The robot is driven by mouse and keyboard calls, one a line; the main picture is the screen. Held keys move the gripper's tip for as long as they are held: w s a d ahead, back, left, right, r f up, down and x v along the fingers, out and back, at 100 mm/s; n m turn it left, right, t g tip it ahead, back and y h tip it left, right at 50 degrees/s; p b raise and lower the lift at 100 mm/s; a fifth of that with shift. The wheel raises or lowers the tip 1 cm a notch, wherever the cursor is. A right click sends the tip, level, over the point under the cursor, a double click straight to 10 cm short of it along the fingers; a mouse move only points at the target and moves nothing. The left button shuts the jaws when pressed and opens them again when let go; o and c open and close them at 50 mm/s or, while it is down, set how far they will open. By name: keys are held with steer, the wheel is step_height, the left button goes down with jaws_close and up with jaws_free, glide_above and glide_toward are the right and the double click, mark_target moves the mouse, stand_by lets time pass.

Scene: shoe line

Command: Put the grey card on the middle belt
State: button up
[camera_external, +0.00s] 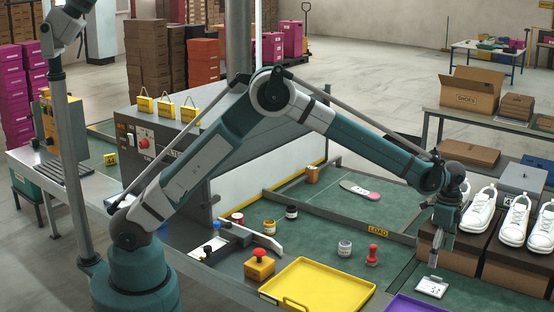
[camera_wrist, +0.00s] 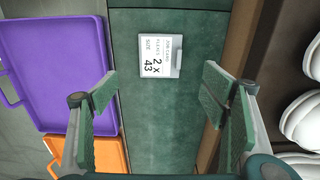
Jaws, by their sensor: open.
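The grey card (camera_external: 431,287) lies flat on a green surface at the lower right of the external view. In the wrist view the card (camera_wrist: 174,58) carries a white label with "2 x 43" printed on it. My gripper (camera_external: 436,256) points down just above the card, apart from it. In the wrist view my gripper (camera_wrist: 160,88) is open and empty, with the card ahead of its fingertips, between their lines. Green belt surfaces (camera_external: 330,220) divided by rails run across the external view; I cannot tell for certain which is the middle one.
A purple tray (camera_wrist: 55,60) and an orange tray (camera_wrist: 105,158) lie left of the card in the wrist view. White shoes (camera_external: 514,220) on dark boxes stand to the right. A yellow tray (camera_external: 320,288), red stamp (camera_external: 372,254) and small pots stand nearby.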

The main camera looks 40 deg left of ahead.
steer(key=w+a+r+n+t, duration=0.1)
steer(key=a+r+n, duration=0.1)
steer(key=a+r, duration=0.65)
steer(key=w+a+r+n+h, duration=0.15)
steer(key=a+r, duration=0.35)
steer(key=a, duration=0.7)
steer(key=a+r+n+t, duration=0.1)
steer(key=a+r+n, duration=0.2)
steer(key=a+r, duration=0.55)
steer(key=s+a+r+n+t, duration=0.1)
steer(key=s+a+r, duration=0.15)
steer(key=a, duration=0.45)
steer(key=s+a+r+n, duration=0.1)
steer(key=s+a, duration=0.2)
steer(key=a, duration=0.5)
steer(key=s+a+r+n+t, duration=0.1)
steer(key=s+a+r+n, duration=0.1)
steer(key=a, duration=0.5)
steer(key=s+a+f+n+t, duration=0.1)
steer(key=s+a+f+n, duration=0.2)
steer(key=s+a, duration=0.8)
steer(key=s+a+f+n+t+y, duration=0.1)
steer(key=s+a+f+n+t, duration=0.1)
steer(key=s+a, duration=0.9)
steer(key=shift+a+f+n, duration=0.5)
steer(key=shift+n, duration=0.75)
